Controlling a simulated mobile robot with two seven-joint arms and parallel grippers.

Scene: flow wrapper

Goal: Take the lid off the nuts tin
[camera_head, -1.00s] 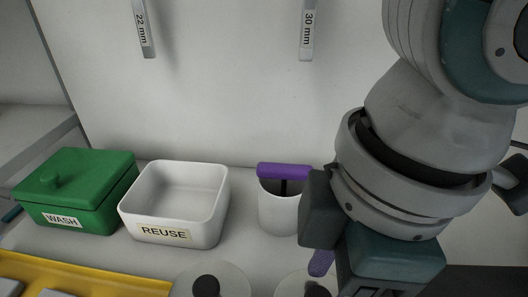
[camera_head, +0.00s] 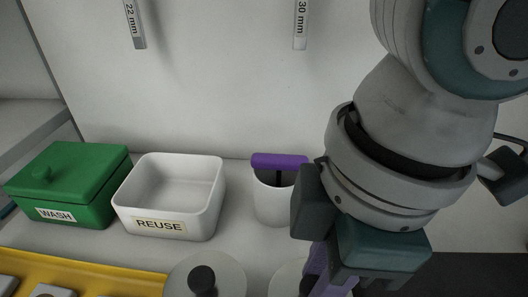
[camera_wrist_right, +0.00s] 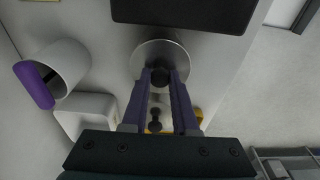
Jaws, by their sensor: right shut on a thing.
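Two round pale lids with black knobs show at the bottom of the head view, a left one (camera_head: 228,272) and a right one (camera_head: 281,280). No label on either tin is visible, so I cannot tell which is the nuts tin. My right gripper (camera_wrist_right: 160,76) has purple fingers shut on the black knob of the right lid, which also shows in the right wrist view (camera_wrist_right: 150,53). My left gripper is not in view.
A white cup (camera_head: 270,205) with a purple-handled tool (camera_head: 279,161) stands behind the lids. A white REUSE bin (camera_head: 165,228) and a green lidded WASH box (camera_head: 88,205) stand to the left. A yellow tray (camera_head: 90,276) lies at front left. A wall is behind.

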